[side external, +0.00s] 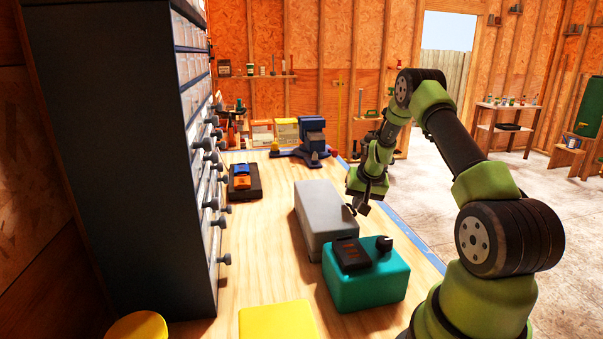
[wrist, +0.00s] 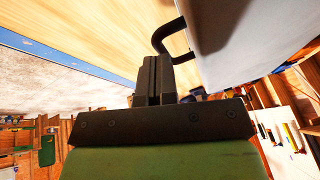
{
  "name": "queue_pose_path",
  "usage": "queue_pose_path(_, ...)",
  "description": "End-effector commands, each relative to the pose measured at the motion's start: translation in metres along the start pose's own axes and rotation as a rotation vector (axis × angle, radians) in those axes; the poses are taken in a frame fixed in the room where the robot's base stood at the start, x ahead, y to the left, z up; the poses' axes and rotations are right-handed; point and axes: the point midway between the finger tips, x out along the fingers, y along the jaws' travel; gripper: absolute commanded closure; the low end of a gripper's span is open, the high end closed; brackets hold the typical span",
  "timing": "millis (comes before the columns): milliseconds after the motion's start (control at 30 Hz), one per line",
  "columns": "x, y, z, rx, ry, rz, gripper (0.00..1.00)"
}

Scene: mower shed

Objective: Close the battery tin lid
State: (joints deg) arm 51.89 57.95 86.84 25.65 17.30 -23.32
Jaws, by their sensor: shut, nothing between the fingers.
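A long grey box (side external: 324,214), which looks like the battery tin, stands on the workbench. Its top looks flat and closed in the side view, but I cannot make out a lid seam. Its grey surface (wrist: 238,35) fills the upper right of the wrist view, with a dark bent handle (wrist: 168,36) beside it. My gripper (side external: 357,209) is low at the box's right side. In the wrist view, my gripper's fingers (wrist: 153,75) are together and empty, close to the handle; I cannot tell whether they touch it.
A teal box (side external: 368,284) with a black device (side external: 351,254) and a dark knob on top stands just in front of the grey box. A drawer cabinet (side external: 130,150) borders the left. A blue vise (side external: 312,135) is behind. Bare bench lies left of the grey box.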

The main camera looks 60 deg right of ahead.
Motion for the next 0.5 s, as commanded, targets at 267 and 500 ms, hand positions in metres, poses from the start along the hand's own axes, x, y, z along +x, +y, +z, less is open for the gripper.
queue_pose_path(267, -0.034, 0.028, -0.003, 0.006, 0.004, 0.002, 1.00)
queue_pose_path(500, -0.067, 0.054, -0.005, 0.004, 0.004, 0.001, 1.00)
